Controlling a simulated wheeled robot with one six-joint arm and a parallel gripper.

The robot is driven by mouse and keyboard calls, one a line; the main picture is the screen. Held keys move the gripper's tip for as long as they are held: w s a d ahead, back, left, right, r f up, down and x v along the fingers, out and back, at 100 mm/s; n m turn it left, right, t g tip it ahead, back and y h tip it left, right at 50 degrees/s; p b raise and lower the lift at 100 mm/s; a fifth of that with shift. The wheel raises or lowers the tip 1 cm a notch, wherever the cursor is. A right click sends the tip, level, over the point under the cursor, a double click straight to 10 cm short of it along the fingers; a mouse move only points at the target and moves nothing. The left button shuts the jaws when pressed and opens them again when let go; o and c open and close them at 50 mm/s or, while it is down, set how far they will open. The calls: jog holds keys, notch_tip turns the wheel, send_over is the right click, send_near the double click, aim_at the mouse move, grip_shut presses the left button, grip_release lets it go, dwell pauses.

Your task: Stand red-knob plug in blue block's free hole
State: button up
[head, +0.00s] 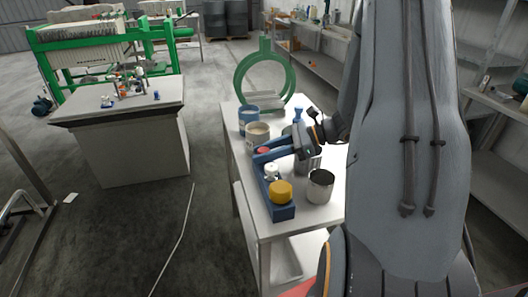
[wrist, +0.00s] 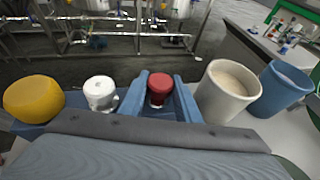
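The blue block (head: 284,211) stands along the left edge of the white table. A yellow-knob plug (head: 281,190) is at its near end, with a white-knob plug (head: 271,171) behind it. The red-knob plug (head: 263,150) is at the block's far end; it also shows in the wrist view (wrist: 159,88). My gripper (wrist: 161,92) has its blue fingers on either side of the red knob. Whether they press on it is unclear. The red plug's lower part and the block's holes are hidden by the gripper, so I cannot tell whether it is seated.
A cream cup (wrist: 228,90) and a blue cup (wrist: 277,88) stand beside the gripper. A steel beaker (head: 319,187) stands right of the block. A green ring stand (head: 242,83) is at the table's far end. Open floor lies left of the table.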

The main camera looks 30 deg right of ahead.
jog(key=o, duration=0.4)
jog(key=shift+o, duration=0.2)
jog(key=b+v, duration=0.1)
jog(key=v, duration=0.6)
jog(key=shift+s+d+r+b, duration=0.2)
jog(key=shift+d+r+b, duration=0.05)
jog(key=shift+d+b, duration=0.1)
